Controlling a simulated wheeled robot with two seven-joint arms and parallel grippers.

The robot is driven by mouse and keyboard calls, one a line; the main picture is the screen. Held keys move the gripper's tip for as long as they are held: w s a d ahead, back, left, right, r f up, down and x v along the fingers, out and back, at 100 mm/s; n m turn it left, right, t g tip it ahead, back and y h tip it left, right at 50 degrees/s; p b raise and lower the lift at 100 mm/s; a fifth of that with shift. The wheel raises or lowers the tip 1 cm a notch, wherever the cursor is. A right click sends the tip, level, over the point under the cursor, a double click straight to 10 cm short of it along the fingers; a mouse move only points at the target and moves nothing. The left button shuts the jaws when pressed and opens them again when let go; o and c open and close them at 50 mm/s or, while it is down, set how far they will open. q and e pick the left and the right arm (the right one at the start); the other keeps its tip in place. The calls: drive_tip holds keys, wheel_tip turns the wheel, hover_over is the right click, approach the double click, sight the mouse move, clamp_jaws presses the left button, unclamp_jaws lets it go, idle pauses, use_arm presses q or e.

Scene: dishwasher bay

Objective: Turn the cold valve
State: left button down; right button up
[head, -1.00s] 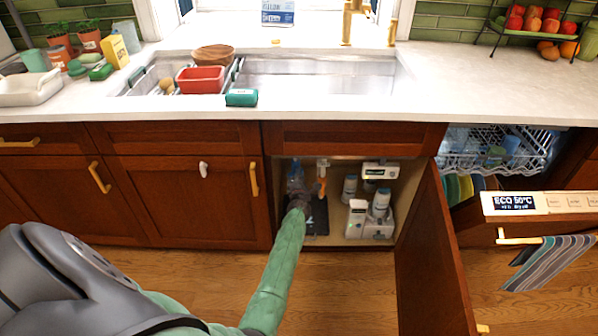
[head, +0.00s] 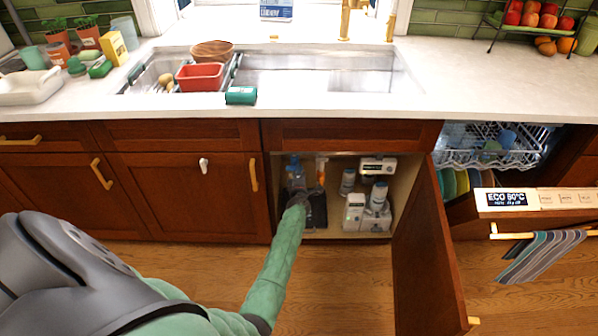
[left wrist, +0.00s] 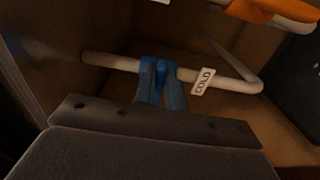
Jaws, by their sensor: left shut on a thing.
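The cold valve has a blue handle (left wrist: 157,72) on a pale pipe (left wrist: 108,62) inside the open sink cabinet. A white tag (left wrist: 203,81) reading COLD hangs on the pipe just right of the handle in the left wrist view. My left gripper (left wrist: 160,92) is shut on the blue handle, one finger on each side. In the head view my left arm reaches into the cabinet and the gripper (head: 296,197) shows small and dark, near a blue patch. An orange part (left wrist: 262,12) sits farther right on a pipe. My right gripper is not in view.
White bottles and boxes (head: 354,212) stand on the right side of the cabinet floor. The open cabinet door (head: 428,250) juts out to the right of my arm. The open dishwasher (head: 535,200) is beyond it.

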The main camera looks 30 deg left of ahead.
use_arm(q)
drive_tip(key=shift+s+f, duration=0.15)
drive_tip(key=shift+f, duration=0.1)
drive_tip(key=c, duration=1.5)
unclamp_jaws()
drive_tip(key=shift+a, duration=0.1)
drive_tip(key=shift+o, duration=0.2)
drive_tip(key=shift+r, duration=0.15)
drive_tip(key=v, duration=0.7)
drive_tip(key=shift+s, duration=0.35)
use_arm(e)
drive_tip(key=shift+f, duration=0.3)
